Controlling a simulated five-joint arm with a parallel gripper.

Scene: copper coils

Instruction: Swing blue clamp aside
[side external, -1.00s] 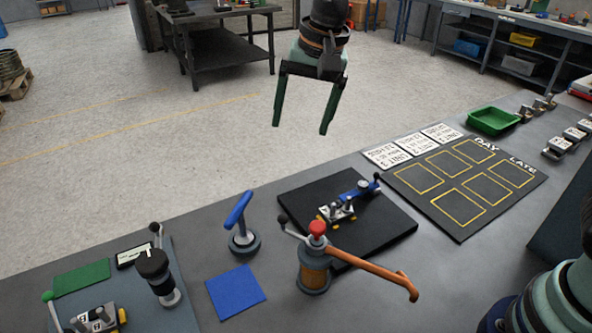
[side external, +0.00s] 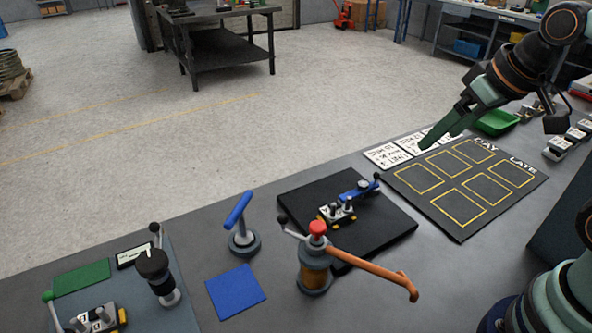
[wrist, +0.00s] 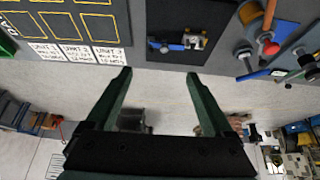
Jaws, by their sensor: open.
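A blue clamp arm (side external: 358,190) with a dark knob lies across the fixture on the black board (side external: 385,225), next to a small silver-and-yellow block (side external: 337,212). It also shows near the top of the wrist view (wrist: 168,46). A separate blue-handled post (side external: 238,212) stands left of the board. My gripper (side external: 428,143) is raised by the white label cards, right of and behind the clamp, well apart from it. In the wrist view its two green fingers (wrist: 158,75) are spread with nothing between them.
A copper-coloured coil stand with red knob (side external: 317,228) and long orange lever (side external: 372,265) stands in front of the board. The yellow-outlined dark mat (side external: 407,180), white cards (side external: 380,156) and green tray (side external: 497,122) lie to the right. A blue square (side external: 235,291) lies at front left.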

